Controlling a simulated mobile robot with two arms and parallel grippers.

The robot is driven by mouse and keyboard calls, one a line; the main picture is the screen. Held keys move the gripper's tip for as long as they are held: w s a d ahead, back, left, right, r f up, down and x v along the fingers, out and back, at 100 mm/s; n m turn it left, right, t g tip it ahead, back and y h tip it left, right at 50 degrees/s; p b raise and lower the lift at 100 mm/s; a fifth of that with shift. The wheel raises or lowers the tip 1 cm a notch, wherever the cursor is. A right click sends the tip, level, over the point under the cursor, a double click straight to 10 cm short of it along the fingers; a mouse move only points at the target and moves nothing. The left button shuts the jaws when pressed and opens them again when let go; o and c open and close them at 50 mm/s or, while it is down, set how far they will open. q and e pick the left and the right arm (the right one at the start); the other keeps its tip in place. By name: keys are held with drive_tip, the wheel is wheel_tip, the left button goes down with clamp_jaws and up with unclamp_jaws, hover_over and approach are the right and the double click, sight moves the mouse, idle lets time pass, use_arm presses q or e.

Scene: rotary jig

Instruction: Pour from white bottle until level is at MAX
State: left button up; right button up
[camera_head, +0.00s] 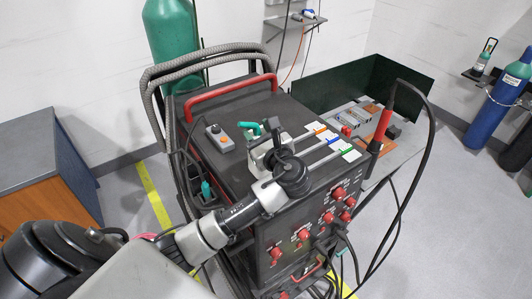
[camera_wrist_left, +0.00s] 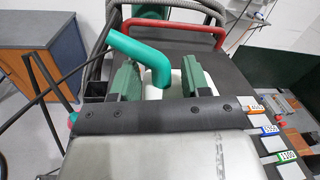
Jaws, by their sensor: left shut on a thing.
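The white bottle (camera_head: 258,153) is a pale body with a curved teal spout (camera_head: 250,129), over the dark top of the machine cart. In the left wrist view, the bottle (camera_wrist_left: 190,76) sits between the two green fingers of my left gripper (camera_wrist_left: 157,82). Its teal spout (camera_wrist_left: 136,52) bends to the upper left. In the head view, my left gripper (camera_head: 264,152) is mostly hidden behind its own wrist. It is shut on the bottle. I cannot make out a MAX mark or a liquid level. My right gripper is not in view.
The cart top (camera_head: 240,97) has a red rail (camera_head: 232,87), a grey button box (camera_head: 218,138) and several slots with coloured tags (camera_head: 330,137). Thick grey hoses (camera_head: 205,58) loop behind it. A green cylinder (camera_head: 172,40) stands behind, and a metal tray bench (camera_head: 405,145) to the right.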

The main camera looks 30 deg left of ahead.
use_arm(q)
drive_tip(key=shift+d+f, duration=0.2)
drive_tip(key=shift+f, duration=0.15)
clamp_jaws()
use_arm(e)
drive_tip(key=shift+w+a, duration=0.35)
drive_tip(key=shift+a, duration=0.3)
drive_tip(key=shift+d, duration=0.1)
use_arm(q)
drive_tip(key=shift+r, duration=0.1)
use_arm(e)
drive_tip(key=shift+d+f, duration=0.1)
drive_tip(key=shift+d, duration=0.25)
